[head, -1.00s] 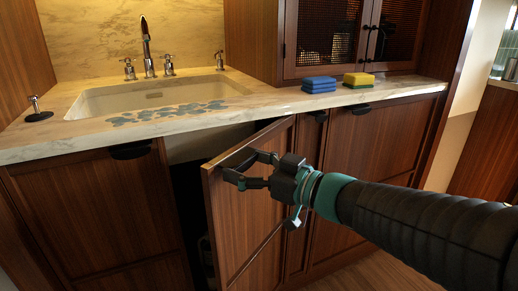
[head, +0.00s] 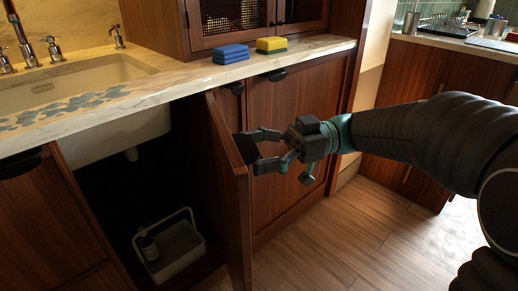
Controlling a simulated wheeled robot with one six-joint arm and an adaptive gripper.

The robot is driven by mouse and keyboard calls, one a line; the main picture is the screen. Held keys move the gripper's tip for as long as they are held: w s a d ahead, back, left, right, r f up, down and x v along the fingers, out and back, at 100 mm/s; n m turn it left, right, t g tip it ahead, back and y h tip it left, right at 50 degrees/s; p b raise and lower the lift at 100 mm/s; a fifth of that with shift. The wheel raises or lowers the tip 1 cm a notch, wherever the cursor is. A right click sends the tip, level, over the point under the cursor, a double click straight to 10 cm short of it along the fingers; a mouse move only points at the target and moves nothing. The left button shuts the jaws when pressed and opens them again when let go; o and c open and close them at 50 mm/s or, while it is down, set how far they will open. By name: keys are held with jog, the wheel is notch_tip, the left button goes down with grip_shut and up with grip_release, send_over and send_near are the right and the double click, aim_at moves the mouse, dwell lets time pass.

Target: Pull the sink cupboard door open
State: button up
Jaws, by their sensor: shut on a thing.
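The sink cupboard door (head: 238,205) stands swung well out from the cabinet, seen nearly edge-on. My gripper (head: 257,150) comes from the right and is shut at the dark handle (head: 246,148) near the top of the door's outer face. The fingers partly hide the handle. The sink cupboard's inside (head: 120,195) is exposed and dark. The underside of the sink basin (head: 118,140) and a short drain piece show in it. A light caddy (head: 180,255) with an upright handle and a bottle inside stands on the cupboard floor.
The marble counter (head: 190,85) runs above, with a blue sponge stack (head: 230,54) and a yellow-green sponge (head: 271,45). A closed door (head: 300,135) stands to the right. The wooden floor (head: 345,240) on the right is clear. Another counter (head: 440,42) stands farther right.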

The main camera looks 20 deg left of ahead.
jog(key=shift+w+d+g, duration=0.1)
jog(key=shift+d+g, duration=0.1)
jog(key=shift+g, duration=0.1)
jog(key=o, duration=1.5)
jog(key=shift+c, duration=0.2)
jog(key=shift+r, duration=0.1)
notch_tip(320, 180, up, 10)
jog(key=shift+c, duration=0.2)
